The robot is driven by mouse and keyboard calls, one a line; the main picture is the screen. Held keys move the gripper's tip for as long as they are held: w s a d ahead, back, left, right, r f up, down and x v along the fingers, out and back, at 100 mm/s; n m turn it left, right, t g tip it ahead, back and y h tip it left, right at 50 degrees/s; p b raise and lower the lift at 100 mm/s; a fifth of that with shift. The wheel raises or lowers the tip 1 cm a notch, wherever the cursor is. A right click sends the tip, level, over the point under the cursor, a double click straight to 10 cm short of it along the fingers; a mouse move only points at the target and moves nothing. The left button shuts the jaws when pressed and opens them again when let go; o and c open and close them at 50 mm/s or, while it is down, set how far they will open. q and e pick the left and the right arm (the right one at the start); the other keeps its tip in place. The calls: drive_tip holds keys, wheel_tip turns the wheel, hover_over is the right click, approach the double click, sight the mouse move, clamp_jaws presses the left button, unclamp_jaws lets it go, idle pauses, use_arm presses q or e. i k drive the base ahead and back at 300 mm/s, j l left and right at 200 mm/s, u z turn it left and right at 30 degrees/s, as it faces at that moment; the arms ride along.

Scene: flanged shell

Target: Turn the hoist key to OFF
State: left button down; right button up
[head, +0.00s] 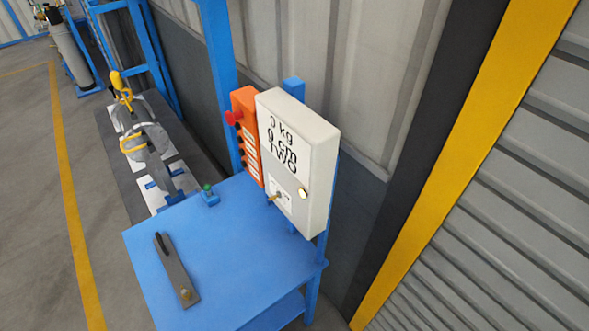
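The hoist key (275,197) is a small brass-coloured key on the lower front of the white control box (312,140). It sits on a small white label plate whose lettering is too small to read, so I cannot tell its position. The box shows "0 kg", "0 cm" and "TWO", and a round light-coloured lamp or button (303,193) is right of the key. An orange pendant (246,130) with a red knob and several dark buttons hangs beside the box on the left. Neither of my grippers shows in the head view.
A grey part with yellow rings (145,140) stands behind left. A yellow-framed shutter (510,200) is at right. Floor at left is clear.

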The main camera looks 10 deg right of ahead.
sight(278, 194)
drive_tip(key=k+j+z, duration=0.35)
drive_tip(key=j+z, duration=0.15)
drive_tip(key=k+j+z, duration=0.35)
drive_tip(key=z, duration=0.15)
drive_tip(key=k, duration=0.1)
